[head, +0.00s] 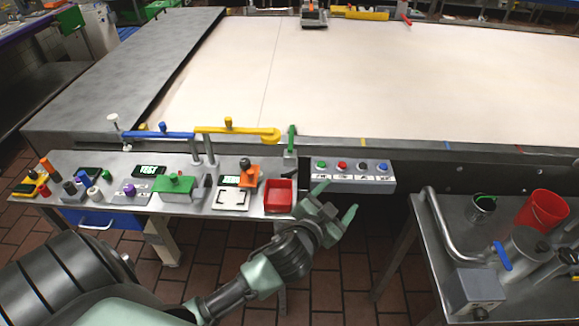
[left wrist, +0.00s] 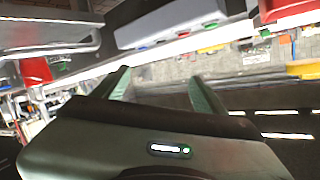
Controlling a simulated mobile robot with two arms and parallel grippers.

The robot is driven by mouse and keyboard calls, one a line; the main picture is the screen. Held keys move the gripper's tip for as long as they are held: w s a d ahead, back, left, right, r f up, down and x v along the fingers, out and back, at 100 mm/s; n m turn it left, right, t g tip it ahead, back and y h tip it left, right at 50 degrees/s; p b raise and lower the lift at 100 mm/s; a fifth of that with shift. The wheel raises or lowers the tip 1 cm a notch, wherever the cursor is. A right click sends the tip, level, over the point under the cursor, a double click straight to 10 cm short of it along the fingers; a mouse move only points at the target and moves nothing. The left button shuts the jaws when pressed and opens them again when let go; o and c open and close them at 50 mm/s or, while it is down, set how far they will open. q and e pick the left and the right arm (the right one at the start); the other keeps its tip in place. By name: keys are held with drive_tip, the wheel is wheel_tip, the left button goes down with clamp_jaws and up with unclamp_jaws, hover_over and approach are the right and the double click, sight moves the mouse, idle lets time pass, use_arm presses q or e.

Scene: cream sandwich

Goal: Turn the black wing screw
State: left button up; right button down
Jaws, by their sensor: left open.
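No black part in view shows clear wings, so I cannot tell for sure which is the black wing screw. A small dark knob (head: 244,163) stands beside the orange block (head: 248,179) on the metal side table. My left gripper (head: 336,200) is open and empty, in front of the table's edge, right of the red bin (head: 279,197) and below the button box (head: 348,172). Its two fingers (left wrist: 160,88) are spread apart with nothing between them in the left wrist view. My right gripper does not show.
A green clamp block (head: 175,184), scales with displays and several coloured knobs crowd the side table. Blue (head: 158,134) and yellow (head: 235,131) arms stand behind. The large pale work surface (head: 330,80) is mostly clear. A red bucket (head: 543,209) and steel pipework stand right.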

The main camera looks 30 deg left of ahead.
use_arm(q)
drive_tip(key=w+d+r+m+t+h, duration=0.4)
drive_tip(key=w+d+r+m+h, duration=0.25)
drive_tip(key=r, duration=0.25)
drive_tip(key=w+d+r+m+g+h, duration=0.1)
drive_tip(key=d+r+m+g+h, duration=0.3)
drive_tip(key=d+m+h, duration=0.45)
drive_tip(key=m+g+y, duration=0.4)
drive_tip(key=g+y, duration=1)
drive_tip(key=g, duration=0.1)
hover_over(289, 174)
drive_tip(key=f, duration=0.9)
drive_tip(key=shift+w+a+f, duration=0.15)
drive_tip(key=shift+a+f, duration=0.05)
drive_tip(key=shift+f, duration=0.15)
wheel_tip(289, 174, down, 7)
drive_tip(key=shift+r+p, duration=0.1)
drive_tip(key=shift+p, duration=1.15)
drive_tip(key=shift+d+f, duration=0.1)
drive_tip(key=shift+f, duration=0.3)
